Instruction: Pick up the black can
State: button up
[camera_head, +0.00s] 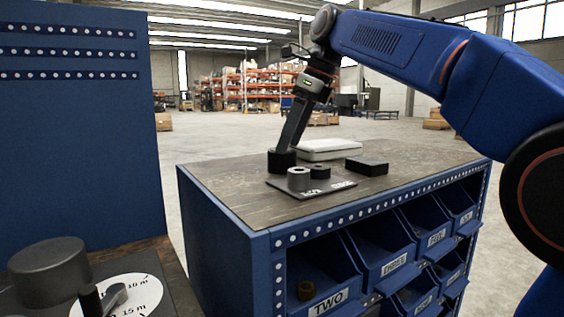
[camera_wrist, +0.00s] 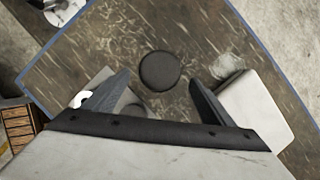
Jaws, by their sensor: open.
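The black can (camera_head: 281,161) is a short dark cylinder standing upright on the wooden top of the blue cabinet, at its far left part. In the wrist view the can (camera_wrist: 160,71) shows from above as a round dark disc. My gripper (camera_head: 289,146) comes down at a tilt right over the can in the head view. In the wrist view my gripper (camera_wrist: 160,78) is open, with one finger on each side of the disc and a visible gap on both sides. Whether the fingertips reach below the can's top I cannot tell.
Beside the can are a dark plate (camera_head: 284,189) with a grey cylinder (camera_head: 299,179) and a smaller dark one (camera_head: 320,171), a white box (camera_head: 326,150) and a black box (camera_head: 367,166). Blue bins (camera_head: 381,262) fill the cabinet's front. A tall blue panel (camera_head: 80,150) stands left.

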aim_at(282, 161)
jog(key=shift+x, duration=2.6)
jog(key=shift+c, duration=0.7)
jog(key=c, duration=1.2)
